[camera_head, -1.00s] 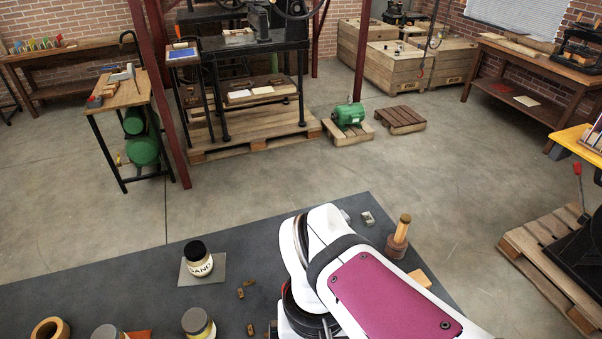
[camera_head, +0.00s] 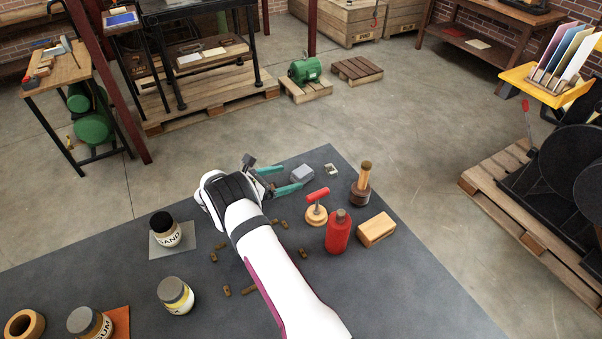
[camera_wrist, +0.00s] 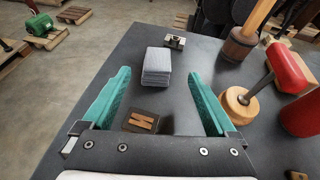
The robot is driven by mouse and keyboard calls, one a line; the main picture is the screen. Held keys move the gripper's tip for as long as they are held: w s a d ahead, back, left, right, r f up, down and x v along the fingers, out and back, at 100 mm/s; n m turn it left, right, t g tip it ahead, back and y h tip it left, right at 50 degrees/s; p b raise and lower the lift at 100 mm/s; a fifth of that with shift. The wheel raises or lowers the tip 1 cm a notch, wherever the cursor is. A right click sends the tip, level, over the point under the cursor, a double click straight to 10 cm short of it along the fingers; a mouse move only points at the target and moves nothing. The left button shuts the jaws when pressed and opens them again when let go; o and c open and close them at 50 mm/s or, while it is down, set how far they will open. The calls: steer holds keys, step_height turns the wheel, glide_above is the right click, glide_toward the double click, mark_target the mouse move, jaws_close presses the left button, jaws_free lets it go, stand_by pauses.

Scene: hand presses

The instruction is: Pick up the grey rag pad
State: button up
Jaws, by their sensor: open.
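The grey rag pad (camera_head: 302,174) lies near the far edge of the dark table, just beyond my gripper. In the wrist view the rag pad (camera_wrist: 157,66) is a light grey layered block, ahead and roughly centred between the fingertips. My gripper (camera_head: 285,179) is open, with two green fingers spread apart and nothing held between them. In the wrist view my gripper (camera_wrist: 160,72) shows a finger on each side of the pad's line, apart from it.
Right of the pad stand a red-handled stamp (camera_head: 316,214), a red bottle (camera_head: 338,236), a wooden-handled tool (camera_head: 361,186) and a wooden block (camera_head: 376,229). A small metal piece (camera_head: 331,170) lies beside the pad.

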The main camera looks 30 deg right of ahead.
mark_target(299, 172)
steer(key=x, duration=0.7)
steer(key=shift+w+d+r, duration=0.1)
steer(key=shift+w+d, duration=0.1)
steer(key=shift+w, duration=0.15)
steer(key=c, duration=1.4)
